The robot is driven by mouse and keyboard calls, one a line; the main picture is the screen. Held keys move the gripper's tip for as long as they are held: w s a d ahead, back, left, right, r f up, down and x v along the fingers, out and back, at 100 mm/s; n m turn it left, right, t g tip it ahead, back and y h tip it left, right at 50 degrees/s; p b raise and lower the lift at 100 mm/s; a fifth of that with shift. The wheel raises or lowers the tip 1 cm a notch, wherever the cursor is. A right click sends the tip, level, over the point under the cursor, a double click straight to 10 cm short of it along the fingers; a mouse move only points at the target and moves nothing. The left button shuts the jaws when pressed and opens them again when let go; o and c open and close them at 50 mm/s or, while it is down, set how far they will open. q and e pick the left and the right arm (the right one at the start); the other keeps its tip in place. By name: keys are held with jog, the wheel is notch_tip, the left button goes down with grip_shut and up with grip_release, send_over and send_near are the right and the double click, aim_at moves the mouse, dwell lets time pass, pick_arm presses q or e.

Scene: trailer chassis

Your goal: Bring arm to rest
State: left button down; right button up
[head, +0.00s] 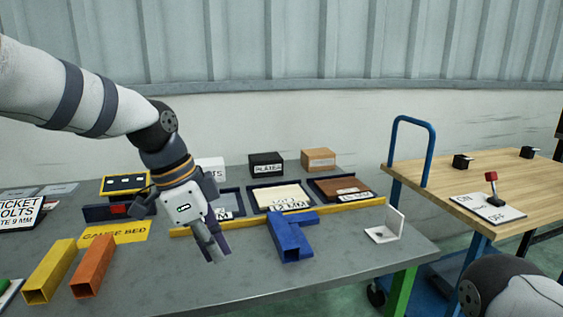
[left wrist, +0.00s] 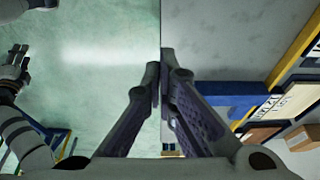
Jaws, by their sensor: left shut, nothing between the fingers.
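My left arm comes in from the left in the head view. Its gripper (head: 214,249) hangs over the grey table (head: 340,262), pointing down, left of the blue part. In the left wrist view the left gripper's fingers (left wrist: 162,80) are shut with nothing between them, above the table's edge. My right arm shows only in part at the lower right of the head view, and its gripper is out of that frame.
A blue part (head: 288,238), yellow tube (head: 50,272) and orange tube (head: 92,266) lie on the table. Trays stand behind a yellow strip (head: 340,209). A white bracket (head: 386,230) sits at the right. A wooden-topped cart (head: 440,178) with a blue handle stands right of the table.

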pick_arm(q)
jog(key=s+a+f+n+g, duration=0.1)
jog(key=s+f+n, duration=0.35)
jog(key=f, duration=0.75)
jog(key=s+f+n+g, duration=0.1)
jog(key=s+f+n, duration=0.1)
jog(key=s+f, duration=0.7)
jog(key=s+a+f+n+y, duration=0.1)
jog(key=s+a+f+n, duration=0.2)
jog(key=s, duration=0.6)
jog(key=s+a+f+n+g+y, duration=0.1)
jog(key=s+a+f+n, duration=0.1)
jog(key=s, duration=0.7)
jog(key=s+a+f+n+y, duration=0.1)
jog(key=s+a+f+n, duration=0.2)
jog(key=s, duration=0.7)
notch_tip(320, 180, down, 2)
jog(key=shift+a+f+n+p, duration=0.2)
jog(key=shift+a+n+p, duration=0.2)
jog(key=shift+a, duration=0.5)
pick_arm(e)
jog(key=shift+w+r, duration=0.5)
jog(key=shift+w, duration=0.25)
